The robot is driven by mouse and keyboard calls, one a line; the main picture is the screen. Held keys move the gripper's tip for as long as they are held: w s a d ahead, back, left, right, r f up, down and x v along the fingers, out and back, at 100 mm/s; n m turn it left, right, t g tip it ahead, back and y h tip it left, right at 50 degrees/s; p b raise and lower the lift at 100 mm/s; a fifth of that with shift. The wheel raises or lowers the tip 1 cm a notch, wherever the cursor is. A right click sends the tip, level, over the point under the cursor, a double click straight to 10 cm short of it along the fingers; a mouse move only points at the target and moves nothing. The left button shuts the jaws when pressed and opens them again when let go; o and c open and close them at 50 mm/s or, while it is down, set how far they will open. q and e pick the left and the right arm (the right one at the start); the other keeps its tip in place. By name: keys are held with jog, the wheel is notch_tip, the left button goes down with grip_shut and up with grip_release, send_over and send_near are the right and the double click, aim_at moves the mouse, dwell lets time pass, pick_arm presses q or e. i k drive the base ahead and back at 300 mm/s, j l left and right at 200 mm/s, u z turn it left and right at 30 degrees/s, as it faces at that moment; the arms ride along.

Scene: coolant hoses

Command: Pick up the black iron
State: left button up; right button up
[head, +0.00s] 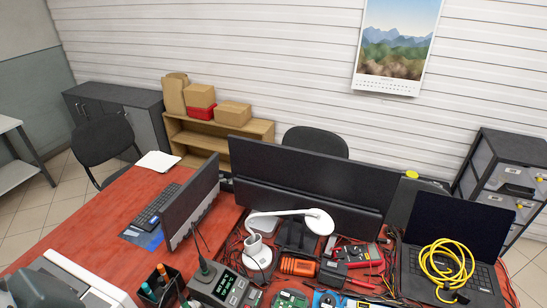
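Neither of my grippers is in view.
A pen holder (160,286) stands left of the station. A laptop (455,235) bears a coiled yellow cable (446,262). Monitors (305,180) stand behind. The desk's left is clearer.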

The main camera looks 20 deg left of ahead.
aim_at(205, 271)
jog(key=u, duration=1.25)
jog(key=i+j+z, duration=0.1)
jog(key=j+z, duration=0.15)
jog(key=j, duration=0.2)
jog(key=l+u, duration=0.5)
jog(key=l, duration=0.35)
jog(key=i+l+u, duration=0.2)
jog(key=i, duration=0.25)
jog(key=i+l+u, duration=0.1)
jog(key=l+u, duration=0.55)
jog(key=u, duration=0.2)
jog(key=i+l+u, duration=0.1)
jog(key=l+u, duration=0.3)
